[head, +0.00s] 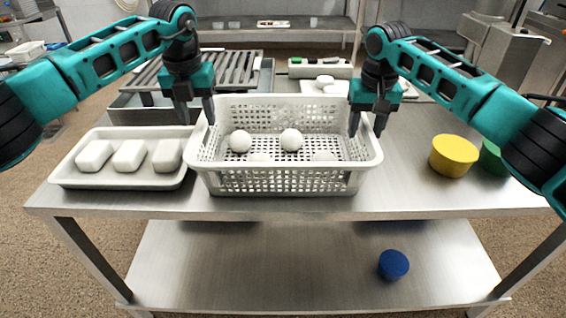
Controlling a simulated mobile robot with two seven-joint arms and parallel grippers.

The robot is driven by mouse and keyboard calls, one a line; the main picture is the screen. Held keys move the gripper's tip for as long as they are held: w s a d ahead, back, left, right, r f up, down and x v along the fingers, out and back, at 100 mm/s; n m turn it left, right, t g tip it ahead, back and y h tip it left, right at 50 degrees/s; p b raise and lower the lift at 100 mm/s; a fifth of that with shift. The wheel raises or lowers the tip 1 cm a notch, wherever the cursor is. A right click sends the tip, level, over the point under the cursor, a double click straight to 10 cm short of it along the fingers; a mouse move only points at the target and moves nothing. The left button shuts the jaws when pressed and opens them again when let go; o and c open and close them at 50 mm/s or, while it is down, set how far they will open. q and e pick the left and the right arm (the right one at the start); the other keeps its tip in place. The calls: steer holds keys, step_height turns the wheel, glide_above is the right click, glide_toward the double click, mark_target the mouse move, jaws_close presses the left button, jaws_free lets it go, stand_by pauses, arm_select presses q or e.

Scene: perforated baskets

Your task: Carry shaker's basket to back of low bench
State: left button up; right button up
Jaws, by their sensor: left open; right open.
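A white perforated basket (285,183) stands upright on the steel table, with several white round things (291,139) in it. No shaker can be made out in it. My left gripper (196,119) is open and points down at the basket's left end, near the rim's back left corner. My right gripper (366,133) is open and points down at the right end, its fingers around or just in front of the right rim; I cannot tell which. Neither visibly lifts the basket. A lower steel shelf (300,265) runs under the table; a low bench (270,34) stands at the back.
A white tray (118,181) with three white blocks is close left of the basket. A grill rack (215,72) lies behind. Yellow (454,155) and green (491,157) round containers stand right. A blue one (393,265) is on the lower shelf. The table's front right is clear.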

arm_select(q)
step_height(320, 180, up, 9)
steer(key=s, duration=0.1)
steer(key=shift+f, duration=0.2)
arm_select(e)
step_height(320, 180, up, 12)
steer(key=s, duration=0.1)
steer(key=shift+s, duration=0.25)
